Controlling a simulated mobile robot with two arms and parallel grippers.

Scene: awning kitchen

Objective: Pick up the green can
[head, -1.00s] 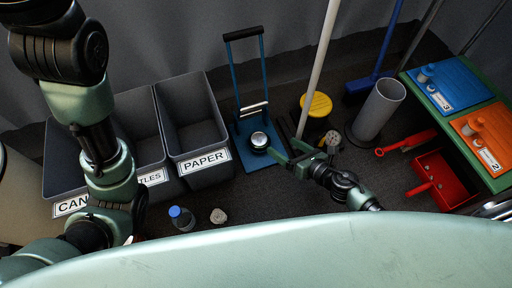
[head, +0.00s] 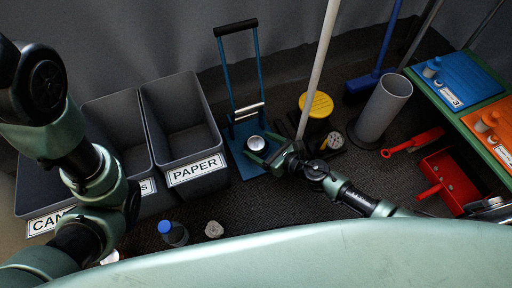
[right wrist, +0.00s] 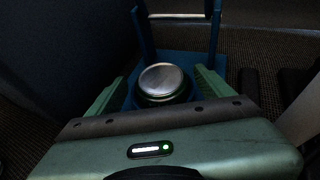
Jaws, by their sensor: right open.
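The can (head: 257,144) stands upright on the blue base of a hand truck (head: 243,162), its silver lid facing up. In the right wrist view the can's lid (right wrist: 162,79) shows, with a dark green side just below it. My right gripper (head: 262,156) is open, with a finger on either side of the can. In the right wrist view the open jaws (right wrist: 163,92) flank the can; whether they touch it I cannot tell. My left arm is at the left of the head view, but its gripper is not in view.
Grey bins, one labelled PAPER (head: 195,170), stand left of the hand truck. A blue-capped bottle (head: 174,234) and a crumpled ball (head: 214,230) lie before them. A white pole (head: 318,70), a yellow-lidded container (head: 316,104) and a grey cylinder (head: 382,108) stand to the right.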

